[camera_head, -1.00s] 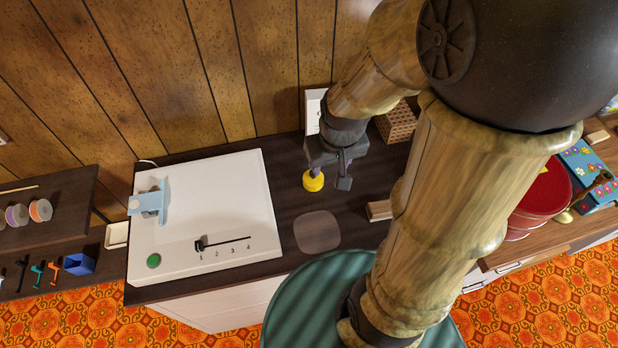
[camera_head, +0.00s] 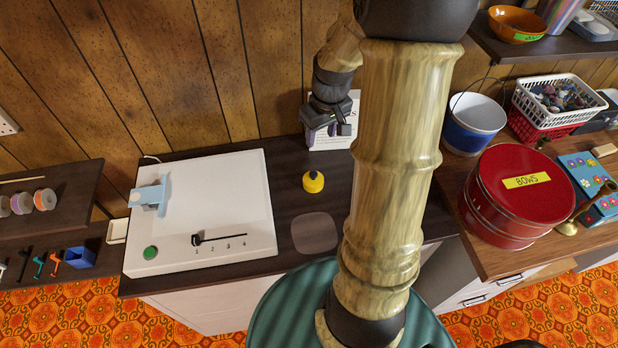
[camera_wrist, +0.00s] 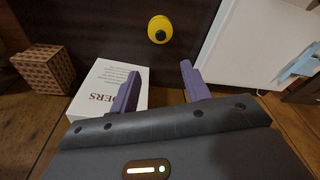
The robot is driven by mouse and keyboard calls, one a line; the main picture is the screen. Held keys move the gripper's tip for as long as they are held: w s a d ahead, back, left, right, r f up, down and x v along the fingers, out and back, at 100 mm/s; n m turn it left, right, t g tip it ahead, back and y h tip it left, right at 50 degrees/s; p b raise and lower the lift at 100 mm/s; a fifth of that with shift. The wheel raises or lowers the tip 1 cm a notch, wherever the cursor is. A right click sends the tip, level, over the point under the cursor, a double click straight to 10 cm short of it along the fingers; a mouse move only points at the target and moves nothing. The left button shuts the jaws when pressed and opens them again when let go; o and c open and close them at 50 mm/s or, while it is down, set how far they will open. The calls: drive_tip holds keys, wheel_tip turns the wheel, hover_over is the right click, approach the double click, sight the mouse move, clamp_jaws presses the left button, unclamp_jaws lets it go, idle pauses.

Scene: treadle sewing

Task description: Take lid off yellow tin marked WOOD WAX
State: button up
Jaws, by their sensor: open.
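A small yellow tin (camera_head: 313,181) with a dark round knob or spot on top stands on the dark worktop (camera_head: 290,258), right of the white board. It also shows at the top middle of the wrist view (camera_wrist: 160,29). No WOOD WAX marking is readable, and I cannot tell how its lid sits. My gripper (camera_head: 327,132) is near the wall, behind and above the tin and clear of it. In the wrist view its two purple fingers (camera_wrist: 160,88) are apart, with nothing between them.
A white board (camera_head: 205,220) with a numbered slider lies left of the tin. A white book or box (camera_head: 340,134) stands by the wall beside my gripper; a patterned box (camera_wrist: 45,68) is nearby. A red BOWS tin (camera_head: 520,190) stands at right. A flat mat (camera_head: 314,232) lies in front.

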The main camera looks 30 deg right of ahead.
drive_tip(key=shift+f, duration=0.1)
hover_over(313, 173)
drive_tip(key=f, duration=0.8)
drive_tip(key=s+f, duration=0.1)
drive_tip(key=f, duration=0.3)
drive_tip(key=shift+d, duration=0.2)
drive_tip(key=shift+w+a+f+p, duration=0.1)
drive_tip(key=shift+f+p, duration=0.05)
drive_tip(key=shift+f, duration=0.7)
drive_tip(key=shift+w+f+p, duration=0.15)
drive_tip(key=shift+f+p, duration=0.05)
drive_tip(key=shift+f, duration=0.65)
drive_tip(key=shift+w+a+f+p, duration=0.1)
drive_tip(key=shift+f+p, duration=0.05)
drive_tip(key=shift+f, duration=0.7)
clamp_jaws()
